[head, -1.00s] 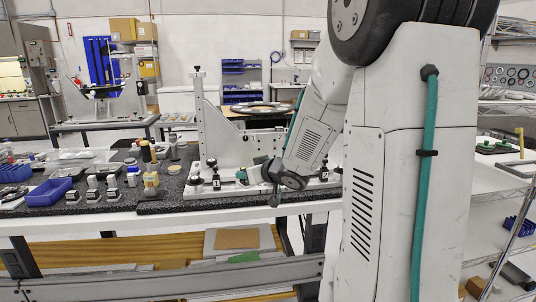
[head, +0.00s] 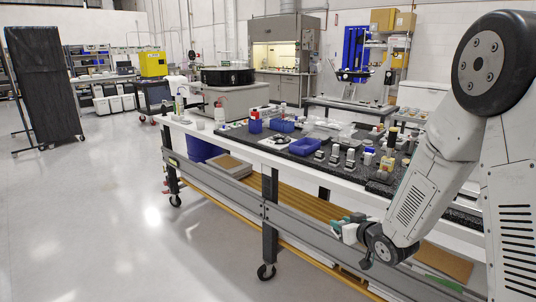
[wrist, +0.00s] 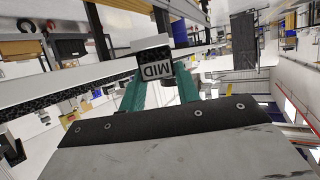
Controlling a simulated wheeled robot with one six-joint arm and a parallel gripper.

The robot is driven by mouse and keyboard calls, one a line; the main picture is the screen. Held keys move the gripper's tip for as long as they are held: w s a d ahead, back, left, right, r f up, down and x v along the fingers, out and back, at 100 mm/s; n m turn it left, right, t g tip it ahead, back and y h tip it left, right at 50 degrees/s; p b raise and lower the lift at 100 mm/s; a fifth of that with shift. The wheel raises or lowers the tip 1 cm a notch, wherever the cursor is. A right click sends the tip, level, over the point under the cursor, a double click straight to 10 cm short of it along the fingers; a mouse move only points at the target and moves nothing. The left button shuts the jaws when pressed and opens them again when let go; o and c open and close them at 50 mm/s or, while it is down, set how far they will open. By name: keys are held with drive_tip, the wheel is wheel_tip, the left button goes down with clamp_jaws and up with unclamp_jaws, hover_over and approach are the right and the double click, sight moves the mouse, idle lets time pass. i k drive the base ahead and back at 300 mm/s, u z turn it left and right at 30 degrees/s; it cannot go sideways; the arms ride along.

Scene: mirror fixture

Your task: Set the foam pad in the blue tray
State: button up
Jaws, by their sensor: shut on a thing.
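In the wrist view my gripper (wrist: 158,82) has teal fingers shut on a block (wrist: 154,57) with a white top part and a dark part bearing a label that reads MID. I cannot tell whether this block is the foam pad. In the head view my gripper (head: 343,224) is in front of the bench edge, apart from the bench top, and what it holds is too small to make out. The blue tray (head: 304,147) sits on the dark bench top, up and left of my gripper. No other foam pad can be made out.
Several small white-topped blocks (head: 334,155) stand right of the tray. A blue bin (head: 282,126) and bottles stand farther back on the bench (head: 232,158). A lower rail (head: 300,225) runs along its front. The floor (head: 90,220) to the left is clear.

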sight(302, 152)
drive_tip(key=u, duration=1.65)
drive_tip(key=i, duration=5.25)
drive_tip(key=z, duration=3.8)
drive_tip(key=i, duration=0.45)
drive_tip(key=z, duration=0.05)
